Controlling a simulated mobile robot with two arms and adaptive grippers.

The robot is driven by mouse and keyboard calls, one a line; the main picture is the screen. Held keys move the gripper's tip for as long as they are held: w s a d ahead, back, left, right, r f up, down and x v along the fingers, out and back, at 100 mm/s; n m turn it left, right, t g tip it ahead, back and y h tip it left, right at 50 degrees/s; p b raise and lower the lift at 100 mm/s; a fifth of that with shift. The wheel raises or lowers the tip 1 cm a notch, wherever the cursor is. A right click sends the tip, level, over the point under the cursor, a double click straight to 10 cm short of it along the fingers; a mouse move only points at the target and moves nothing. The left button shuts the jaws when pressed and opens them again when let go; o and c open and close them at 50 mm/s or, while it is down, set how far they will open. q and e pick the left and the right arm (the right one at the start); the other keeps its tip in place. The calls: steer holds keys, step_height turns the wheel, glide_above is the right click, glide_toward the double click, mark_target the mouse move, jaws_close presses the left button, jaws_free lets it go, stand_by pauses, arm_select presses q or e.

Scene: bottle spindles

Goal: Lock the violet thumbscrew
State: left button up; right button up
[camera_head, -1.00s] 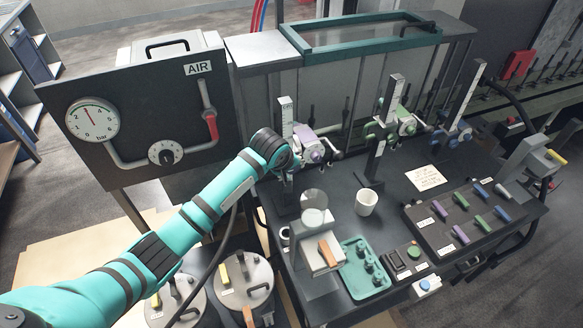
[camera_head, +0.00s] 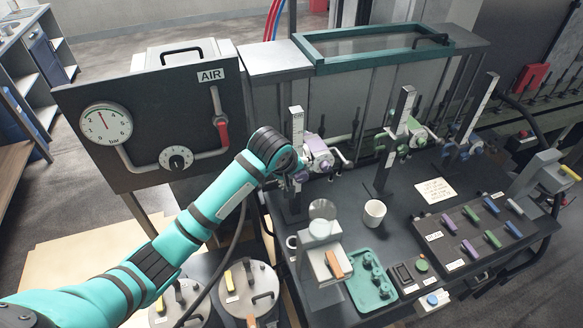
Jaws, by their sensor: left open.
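The violet thumbscrew (camera_head: 324,167) appears as a small violet knob on the grey clamp head of the leftmost spindle. This head sits on an upright scaled post (camera_head: 297,124). My left arm reaches in from the lower left. My left gripper (camera_head: 293,180) is beside the post, just left of and below the clamp head. The wrist hides most of it; it is open, and I see nothing held in it. Whether a finger touches the clamp head cannot be told. My right gripper is not in view.
Two more spindles, one green (camera_head: 392,140) and one blue (camera_head: 462,150), stand to the right. A white cup (camera_head: 374,212), a teal tray (camera_head: 357,289) and a panel of coloured levers (camera_head: 440,236) are on the bench. The AIR board (camera_head: 75,150) stands left of my arm.

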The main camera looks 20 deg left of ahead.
arm_select(q)
steer(key=v, duration=0.6)
steer(key=shift+f, duration=0.15)
